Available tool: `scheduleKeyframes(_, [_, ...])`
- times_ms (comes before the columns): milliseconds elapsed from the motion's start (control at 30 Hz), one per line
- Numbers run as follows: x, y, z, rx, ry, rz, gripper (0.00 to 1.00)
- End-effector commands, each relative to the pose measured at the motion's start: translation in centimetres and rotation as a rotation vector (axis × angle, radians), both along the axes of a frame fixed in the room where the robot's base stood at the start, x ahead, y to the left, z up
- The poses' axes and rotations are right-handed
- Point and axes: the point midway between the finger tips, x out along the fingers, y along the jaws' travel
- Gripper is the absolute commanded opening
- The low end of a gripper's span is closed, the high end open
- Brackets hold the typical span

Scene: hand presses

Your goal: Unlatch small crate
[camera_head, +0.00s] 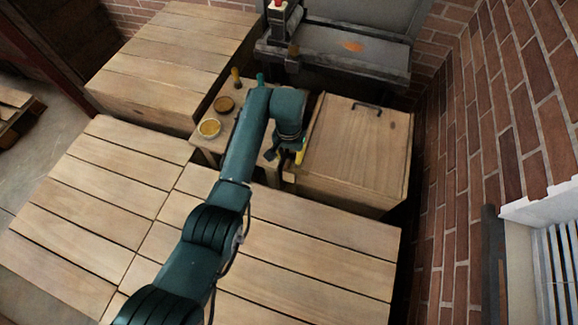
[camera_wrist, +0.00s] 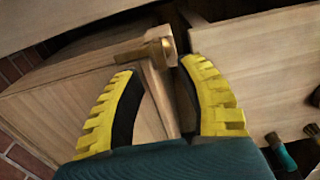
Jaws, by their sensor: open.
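The small crate (camera_head: 360,150) is a wooden box with a dark handle (camera_head: 367,105) on its lid, standing right of my arm in the head view. Its pale side fills the left of the wrist view (camera_wrist: 70,95). A brass latch (camera_wrist: 145,52) sits at the crate's edge, just beyond my fingertips. My gripper (camera_wrist: 160,68) is open, with its two yellow ridged fingers apart and nothing clearly held between them. I cannot tell whether a finger touches the latch. In the head view the gripper (camera_head: 296,154) is at the crate's left side, partly hidden by my wrist.
A small wooden table (camera_head: 212,143) left of the crate holds round tins (camera_head: 209,128) and small-handled tools (camera_head: 235,78). A metal press (camera_head: 340,45) stands behind. A brick wall (camera_head: 480,130) is close on the right. The wooden platform (camera_head: 310,235) in front is bare.

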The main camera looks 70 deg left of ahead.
Motion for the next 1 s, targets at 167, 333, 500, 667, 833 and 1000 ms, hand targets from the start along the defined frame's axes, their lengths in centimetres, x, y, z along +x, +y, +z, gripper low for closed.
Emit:
scheduleKeyframes(167, [0.0,0.0,-4.2,-0.002,0.001,0.0,0.39])
scheduleKeyframes(333, [0.0,0.0,-5.4,0.001,-0.001,0.0,0.39])
scheduleKeyframes(500, [0.0,0.0,-5.5,0.001,-0.001,0.0,0.39])
scheduleKeyframes(667, [0.0,0.0,-5.5,0.0,0.0,0.0,0.29])
scheduleKeyframes(833, [0.0,0.0,-5.5,0.0,0.0,0.0,0.0])
scheduleKeyframes(1000, [0.0,0.0,-5.5,0.0,0.0,0.0,0.0])
